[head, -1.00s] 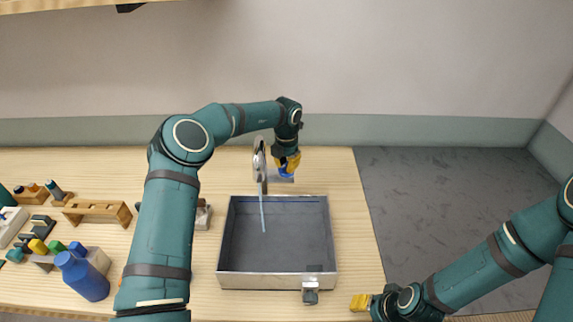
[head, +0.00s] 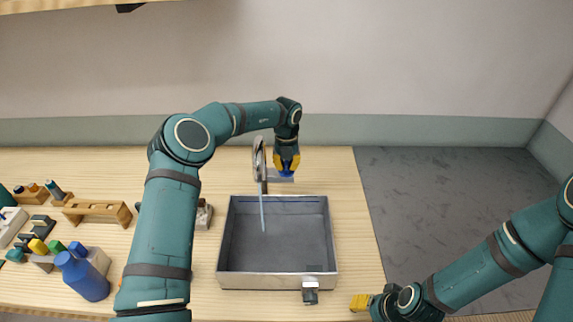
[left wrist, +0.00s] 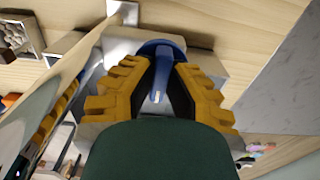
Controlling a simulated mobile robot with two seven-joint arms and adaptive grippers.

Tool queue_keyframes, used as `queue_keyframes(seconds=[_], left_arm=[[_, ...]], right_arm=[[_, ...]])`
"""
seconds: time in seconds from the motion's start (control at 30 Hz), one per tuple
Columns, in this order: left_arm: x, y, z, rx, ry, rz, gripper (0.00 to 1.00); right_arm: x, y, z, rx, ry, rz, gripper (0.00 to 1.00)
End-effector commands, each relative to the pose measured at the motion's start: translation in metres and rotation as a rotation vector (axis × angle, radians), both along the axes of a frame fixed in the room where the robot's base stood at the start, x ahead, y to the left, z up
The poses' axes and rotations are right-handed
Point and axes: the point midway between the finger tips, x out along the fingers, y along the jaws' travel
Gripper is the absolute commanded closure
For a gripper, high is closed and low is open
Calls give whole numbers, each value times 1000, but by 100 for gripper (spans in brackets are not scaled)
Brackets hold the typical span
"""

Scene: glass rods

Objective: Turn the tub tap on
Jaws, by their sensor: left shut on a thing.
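The tap's arched silver spout (head: 259,160) stands behind the tub, and a thin pale-blue stream (head: 262,213) runs from it down into the tub. The tub (head: 326,232) is an open grey box with a metal rim. My left gripper (head: 287,163) is shut on the tap's blue handle (left wrist: 160,77), just right of the spout. In the left wrist view, the yellow fingers (left wrist: 158,88) lie on both sides of the handle, partly covering it. My right gripper (head: 360,302) is at the table's front right; I cannot tell whether it is open.
A small drain fitting (head: 310,291) sticks out from the tub's front. A blue bottle (head: 82,277), a wooden rack (head: 97,209) and several small blocks stand at the left. The table right of the tub is clear.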

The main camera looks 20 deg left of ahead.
Motion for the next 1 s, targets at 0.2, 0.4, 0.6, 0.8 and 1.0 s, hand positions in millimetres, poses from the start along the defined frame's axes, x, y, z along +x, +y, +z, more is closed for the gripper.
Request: queue_keyframes(seconds=[0.2,0.4,0.6,0.8,1.0], left_arm=[[-1,0,-2,1,5,14,100],[-1,0,-2,1,5,14,100],[-1,0,-2,0,4,13,56],[-1,0,-1,0,2,13,56],[0,0,8,0,0,13,56]], right_arm=[[0,0,0,0,0,0,53],[0,0,0,0,0,0,53],[0,0,0,0,0,0,53],[0,0,0,0,0,0,53],[0,0,0,0,0,0,53]])
